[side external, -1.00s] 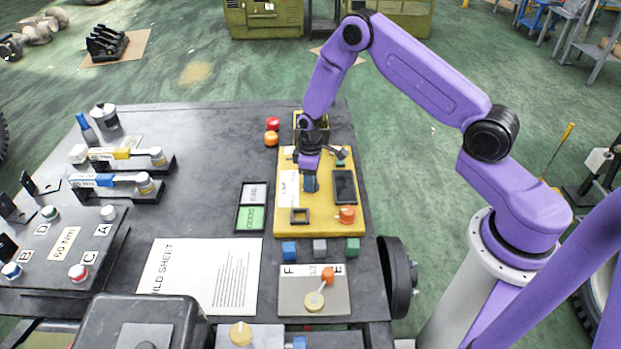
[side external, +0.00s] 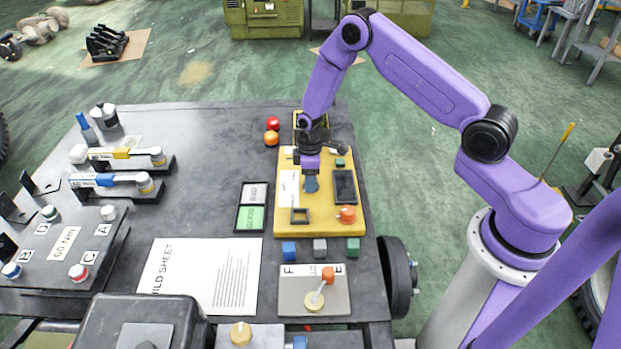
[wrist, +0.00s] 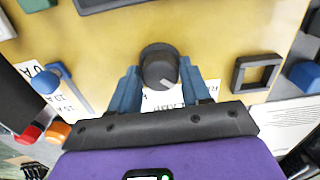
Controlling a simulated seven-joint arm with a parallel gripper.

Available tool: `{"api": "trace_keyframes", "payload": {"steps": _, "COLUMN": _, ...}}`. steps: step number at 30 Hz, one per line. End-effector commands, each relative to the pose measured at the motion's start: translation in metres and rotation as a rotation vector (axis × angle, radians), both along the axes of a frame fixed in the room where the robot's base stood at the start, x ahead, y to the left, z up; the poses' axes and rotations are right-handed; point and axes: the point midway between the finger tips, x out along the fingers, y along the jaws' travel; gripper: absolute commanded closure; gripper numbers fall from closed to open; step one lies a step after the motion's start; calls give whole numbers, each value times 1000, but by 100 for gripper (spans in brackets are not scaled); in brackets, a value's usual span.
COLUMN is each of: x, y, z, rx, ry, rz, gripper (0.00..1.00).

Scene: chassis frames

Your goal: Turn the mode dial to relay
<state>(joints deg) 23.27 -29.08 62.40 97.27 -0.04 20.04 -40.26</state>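A round dark grey dial (wrist: 159,67) with a pale pointer mark stands on the yellow panel (wrist: 225,30). In the wrist view its mark points down and to the right. A white label (wrist: 160,99) with partly hidden lettering lies beside it, so I cannot read all of its positions. My gripper (wrist: 163,86) is open, with one blue finger on each side of the dial's near edge and small gaps visible. In the side view my gripper (side external: 311,187) is low over the yellow panel (side external: 325,221), and the dial cannot be made out there.
The panel also carries a square black frame (wrist: 256,73), a blue lever (wrist: 47,81), a dark screen (side external: 345,186) and an orange knob (side external: 347,214). Small coloured blocks (side external: 320,247) lie in front of the panel.

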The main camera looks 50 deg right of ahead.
Motion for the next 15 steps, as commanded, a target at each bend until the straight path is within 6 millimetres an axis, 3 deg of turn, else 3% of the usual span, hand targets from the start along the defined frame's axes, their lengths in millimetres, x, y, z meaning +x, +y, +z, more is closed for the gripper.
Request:
{"api": "trace_keyframes", "payload": {"steps": 11, "x": -1, "y": 0, "z": 1, "rx": 0, "ry": 3, "rz": -3, "gripper": 36}}
{"api": "trace_keyframes", "payload": {"steps": 15, "x": -1, "y": 0, "z": 11, "rx": 0, "ry": 3, "rz": -3, "gripper": 36}}
